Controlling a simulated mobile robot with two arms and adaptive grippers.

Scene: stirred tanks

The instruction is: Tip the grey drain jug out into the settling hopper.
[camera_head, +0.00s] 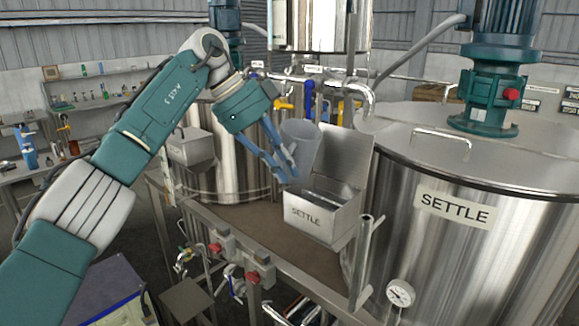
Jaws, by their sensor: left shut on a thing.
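The grey drain jug (301,146) is held by my left gripper (286,167), which is shut on its left side. The jug is tilted a little and is above the back left part of the settling hopper. The settling hopper (313,219) is an open metal box with a raised back plate and a SETTLE label on its front. It stands on the brown-topped bench beside the large tank. I cannot see inside the jug. My right gripper is not in view.
The large SETTLE tank (459,240) stands close on the right, with a teal motor (493,85) on top. Another metal box (190,148) hangs at the left of the bench (243,222). Valves with red knobs (253,277) line the bench front. An upright metal post (362,260) stands at the hopper's right.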

